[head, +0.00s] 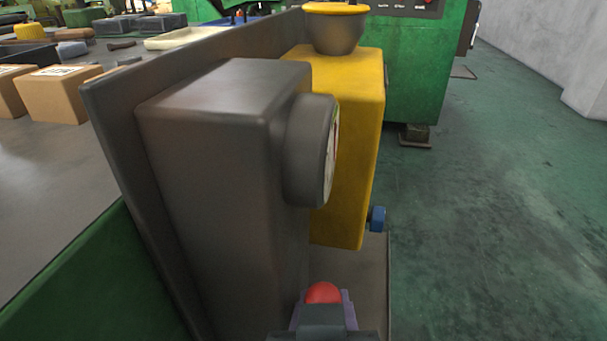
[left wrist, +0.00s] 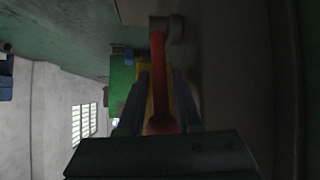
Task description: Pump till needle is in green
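A grey box (head: 215,150) carries a round gauge (head: 312,150) on its right side. The dial is seen almost edge-on, with thin green and red marks, and its needle cannot be read. The red pump handle (head: 323,292) shows as a ball at the bottom of the head view. In the left wrist view its red lever (left wrist: 158,75) runs from a grey pivot (left wrist: 173,28) to the ball. My left gripper (head: 323,318) has its fingers close on both sides of the ball, which fills the gap between them. My right gripper is in neither view.
A yellow tank (head: 345,150) with a cup (head: 335,32) on top and a blue knob (head: 377,218) stands behind the gauge box. A grey panel (head: 125,140) borders a table with cardboard boxes (head: 55,95). Green floor (head: 490,220) is clear at right.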

